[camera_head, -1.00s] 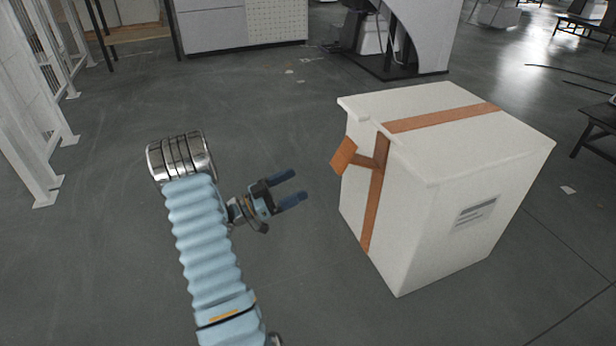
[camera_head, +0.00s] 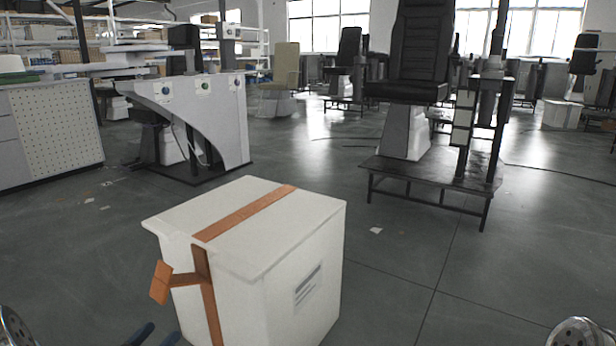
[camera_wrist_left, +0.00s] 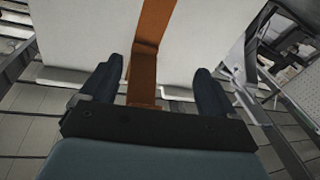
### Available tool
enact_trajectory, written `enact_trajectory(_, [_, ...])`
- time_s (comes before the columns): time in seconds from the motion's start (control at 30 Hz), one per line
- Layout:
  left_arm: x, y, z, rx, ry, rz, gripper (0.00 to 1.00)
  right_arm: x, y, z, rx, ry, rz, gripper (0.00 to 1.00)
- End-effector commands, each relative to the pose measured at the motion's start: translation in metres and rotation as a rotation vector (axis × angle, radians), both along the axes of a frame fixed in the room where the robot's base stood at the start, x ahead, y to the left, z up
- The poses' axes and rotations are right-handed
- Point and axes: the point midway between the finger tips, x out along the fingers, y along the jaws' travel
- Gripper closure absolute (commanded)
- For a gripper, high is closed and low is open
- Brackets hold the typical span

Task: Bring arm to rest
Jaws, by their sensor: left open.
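My left gripper (camera_head: 154,337) shows only by its dark blue fingertips at the bottom edge of the head view, left of a white box (camera_head: 305,275). The fingers are spread. In the left wrist view the gripper (camera_wrist_left: 160,78) is open, with the box's brown strap (camera_wrist_left: 150,45) seen between its fingers. I see no grip on the strap and cannot tell the exact gap. A brown tab (camera_head: 161,282) sticks out from the box's left side, above the fingertips. Most of my left arm is out of the head view. My right gripper is not in view.
A black chair on a low dark platform (camera_head: 430,182) stands behind the box to the right. A grey-white curved stand (camera_head: 215,115) and a perforated cabinet (camera_head: 55,130) stand at the back left.

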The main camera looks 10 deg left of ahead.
Motion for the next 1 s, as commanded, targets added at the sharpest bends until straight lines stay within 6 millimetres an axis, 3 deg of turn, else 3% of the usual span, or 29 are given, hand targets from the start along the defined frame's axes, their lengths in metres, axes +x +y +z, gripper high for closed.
enact_trajectory(0.03, [0.021, -0.035, -0.026, -0.045, 0.102, 0.012, 0.11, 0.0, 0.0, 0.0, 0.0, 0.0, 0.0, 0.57])
enact_trajectory(0.07, [0.029, -0.054, -0.043, -0.069, 0.177, 0.026, 0.11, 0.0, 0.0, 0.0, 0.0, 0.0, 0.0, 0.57])
enact_trajectory(0.17, [0.035, -0.121, -0.099, -0.126, 0.444, 0.043, 0.11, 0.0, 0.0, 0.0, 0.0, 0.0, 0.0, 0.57])
enact_trajectory(0.3, [-0.003, -0.214, -0.162, -0.158, 0.825, 0.009, 0.11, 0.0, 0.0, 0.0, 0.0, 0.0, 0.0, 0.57])
enact_trajectory(0.4, [-0.046, -0.266, -0.189, -0.156, 1.058, -0.031, 0.11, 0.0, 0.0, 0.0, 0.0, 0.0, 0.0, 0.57])
enact_trajectory(0.5, [-0.094, -0.306, -0.204, -0.143, 1.26, -0.072, 0.11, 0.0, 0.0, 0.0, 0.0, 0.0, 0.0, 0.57])
enact_trajectory(0.67, [-0.173, -0.351, -0.211, -0.106, 1.548, -0.132, 0.11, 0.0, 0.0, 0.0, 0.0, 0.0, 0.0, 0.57])
enact_trajectory(0.7, [-0.179, -0.353, -0.193, -0.104, 1.572, -0.132, 0.11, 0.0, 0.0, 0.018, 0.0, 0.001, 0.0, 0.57])
enact_trajectory(1.0, [-0.178, -0.354, -0.1, -0.104, 1.564, -0.136, 0.11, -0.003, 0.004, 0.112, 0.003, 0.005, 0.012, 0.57])
